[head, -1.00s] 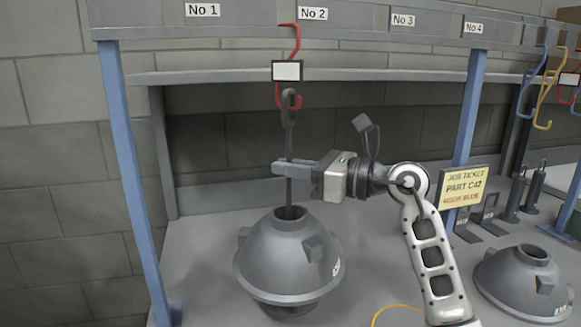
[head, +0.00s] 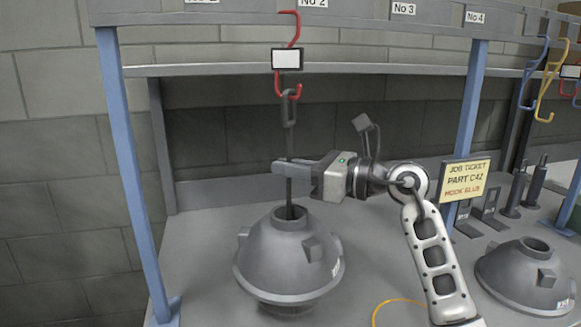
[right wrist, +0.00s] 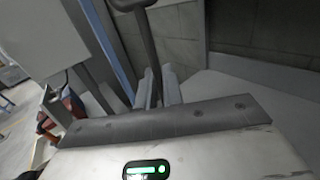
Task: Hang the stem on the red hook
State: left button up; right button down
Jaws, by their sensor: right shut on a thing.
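The red hook (head: 293,30) hangs from the grey beam, with a blank white card (head: 286,59) on its middle. The stem (head: 290,145) is a dark upright rod with an eye at its top, and its lower end goes into the neck of a grey hood (head: 290,258). The eye overlaps the hook's lower curve; I cannot tell whether the hook passes through it. My right gripper (head: 290,170) is shut on the stem between eye and hood. The stem also shows in the right wrist view (right wrist: 150,45). My left gripper is not in view.
A second grey hood (head: 528,275) sits on the table at right. A job ticket sign (head: 465,183) stands by the blue right post. Blue (head: 533,75) and yellow (head: 550,85) hooks hang farther right. A blue post (head: 135,180) stands at left.

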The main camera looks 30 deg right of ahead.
jog(key=shift+r, duration=0.1)
